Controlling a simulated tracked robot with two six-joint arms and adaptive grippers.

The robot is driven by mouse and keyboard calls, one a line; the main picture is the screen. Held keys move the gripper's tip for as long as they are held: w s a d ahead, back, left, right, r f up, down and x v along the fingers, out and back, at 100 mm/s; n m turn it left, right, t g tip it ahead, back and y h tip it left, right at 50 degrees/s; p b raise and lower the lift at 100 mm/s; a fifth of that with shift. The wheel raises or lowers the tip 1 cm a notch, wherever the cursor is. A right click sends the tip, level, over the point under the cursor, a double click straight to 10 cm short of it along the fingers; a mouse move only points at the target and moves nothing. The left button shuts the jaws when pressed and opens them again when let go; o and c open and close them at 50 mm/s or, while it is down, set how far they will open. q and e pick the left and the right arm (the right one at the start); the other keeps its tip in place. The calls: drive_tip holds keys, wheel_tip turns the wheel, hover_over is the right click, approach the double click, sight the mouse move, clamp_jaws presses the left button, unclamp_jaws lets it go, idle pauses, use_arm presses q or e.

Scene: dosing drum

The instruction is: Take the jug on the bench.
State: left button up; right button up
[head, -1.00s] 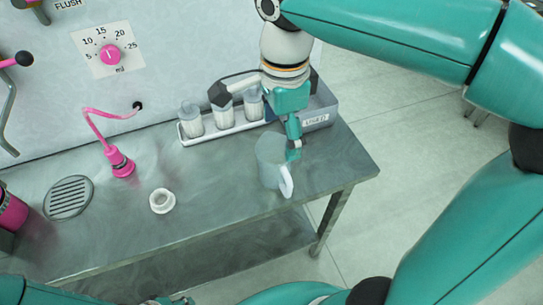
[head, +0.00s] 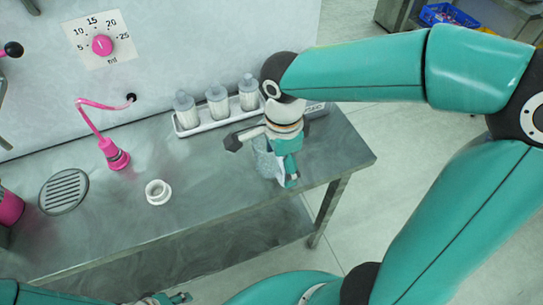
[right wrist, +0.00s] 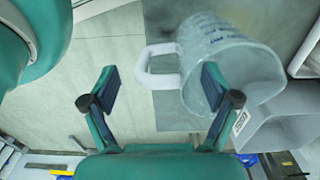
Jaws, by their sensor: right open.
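The jug (head: 264,157) is a clear grey measuring jug standing on the right part of the steel bench (head: 215,190). In the head view my right gripper (head: 287,172) is over it and hides much of it, including the handle. In the right wrist view the right gripper (right wrist: 160,80) is open. The jug's white handle (right wrist: 158,66) reaches between its fingers, and the jug body (right wrist: 228,60) lies behind and beyond the right-hand finger. I cannot tell whether they touch. My left gripper (head: 168,299) just shows at the bottom edge; its jaws are unclear.
A white tray (head: 190,130) with several capped bottles stands at the back. A grey bin (head: 317,109) is behind my right wrist. A white ring (head: 158,191), a pink nozzle (head: 116,157) and a round drain (head: 63,191) are to the left. The bench's front middle is clear.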

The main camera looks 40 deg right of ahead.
drive_tip(key=shift+d+f, duration=0.15)
drive_tip(key=shift+f, duration=1.4)
drive_tip(key=shift+c, duration=0.3)
drive_tip(key=c, duration=1.2)
drive_tip(key=shift+r, duration=0.1)
